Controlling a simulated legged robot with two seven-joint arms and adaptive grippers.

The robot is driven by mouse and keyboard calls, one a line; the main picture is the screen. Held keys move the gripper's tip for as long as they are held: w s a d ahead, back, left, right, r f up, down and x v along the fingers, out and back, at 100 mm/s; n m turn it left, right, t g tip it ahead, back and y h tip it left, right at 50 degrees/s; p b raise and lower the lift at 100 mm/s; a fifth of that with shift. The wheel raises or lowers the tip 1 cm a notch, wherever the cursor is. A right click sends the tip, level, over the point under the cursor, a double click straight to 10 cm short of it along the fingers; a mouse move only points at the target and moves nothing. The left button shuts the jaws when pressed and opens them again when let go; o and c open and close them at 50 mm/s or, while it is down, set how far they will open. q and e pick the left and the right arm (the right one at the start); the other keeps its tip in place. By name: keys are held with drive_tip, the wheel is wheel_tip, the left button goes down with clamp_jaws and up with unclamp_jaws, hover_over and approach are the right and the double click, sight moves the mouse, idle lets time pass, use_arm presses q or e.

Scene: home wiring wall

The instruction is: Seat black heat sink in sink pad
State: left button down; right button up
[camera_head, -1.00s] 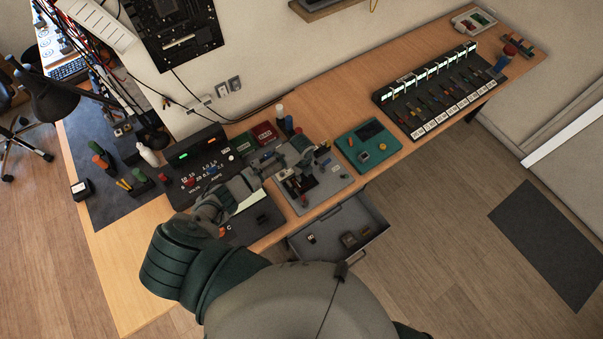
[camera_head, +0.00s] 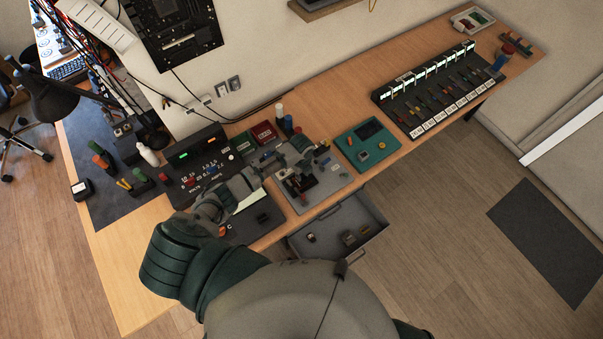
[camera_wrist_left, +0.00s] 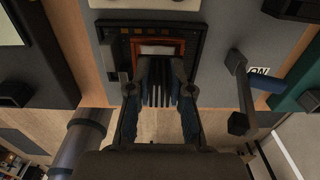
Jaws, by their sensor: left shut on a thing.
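The black finned heat sink (camera_wrist_left: 159,95) is between the fingertips of my left gripper (camera_wrist_left: 160,72) in the left wrist view, and the gripper is shut on it. The sink pad (camera_wrist_left: 158,49) is a pale strip in a reddish-brown recess with a dark frame, just beyond the fingertips. The heat sink lines up with the middle of the recess; whether it touches the pad cannot be told. In the head view my left gripper (camera_head: 284,176) reaches over the grey board (camera_head: 332,184), and the heat sink is too small to make out. My right gripper is not in view.
A lever with a blue handle (camera_wrist_left: 266,84) stands right of the frame, close to the fingers. An open grey drawer (camera_head: 372,238) with several small parts sticks out below the board. A teal board (camera_head: 371,138) lies to the right, a dark meter panel (camera_head: 203,160) to the left.

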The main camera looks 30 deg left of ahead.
use_arm(q)
drive_tip(key=shift+a, duration=0.45)
drive_tip(key=shift+d+p, duration=0.15)
drive_tip(key=shift+p, duration=0.35)
idle(0.3)
drive_tip(key=shift+f+b, duration=0.5)
drive_tip(key=shift+f, duration=0.25)
drive_tip(key=c, duration=1)
unclamp_jaws()
wheel_tip(320, 180, up, 12)
drive_tip(key=shift+f, duration=0.1)
